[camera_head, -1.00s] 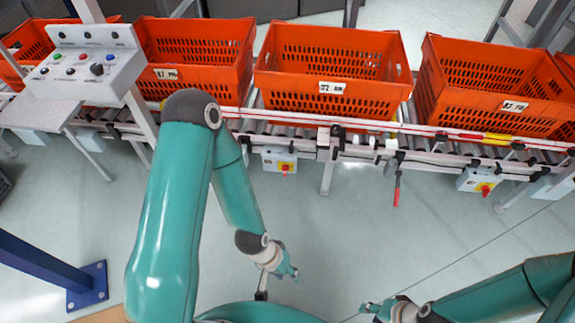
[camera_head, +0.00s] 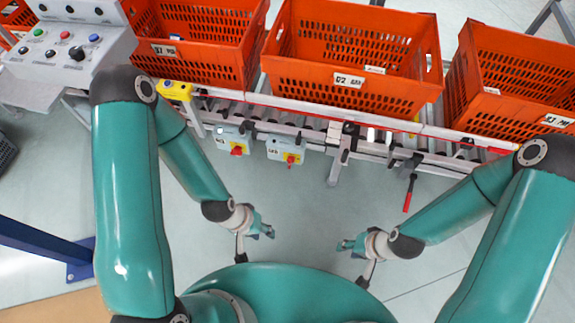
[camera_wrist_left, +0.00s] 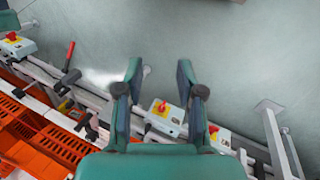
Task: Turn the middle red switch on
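The middle red switch (camera_head: 290,159) is a red knob on a yellow plate on a grey box, hung under the conveyor's front rail. It also shows in the left wrist view (camera_wrist_left: 162,107), between and beyond the fingers. A similar red switch (camera_head: 237,150) is to its left in the head view; a third (camera_wrist_left: 13,37) shows at the left of the wrist view. The knob's exact setting is too small to tell. My left gripper (camera_head: 267,231) is open and empty, in front of and apart from the switches; its fingers (camera_wrist_left: 155,85) are spread. My right gripper (camera_head: 346,246) is farther right, touching nothing; its opening is unclear.
Several orange totes (camera_head: 345,97) stand on the roller conveyor (camera_head: 310,122). A red-handled lever (camera_head: 408,193) hangs right of the switches. A button panel (camera_head: 68,40) is at the upper left, a blue post (camera_head: 40,248) at lower left. Floor before the switches is clear.

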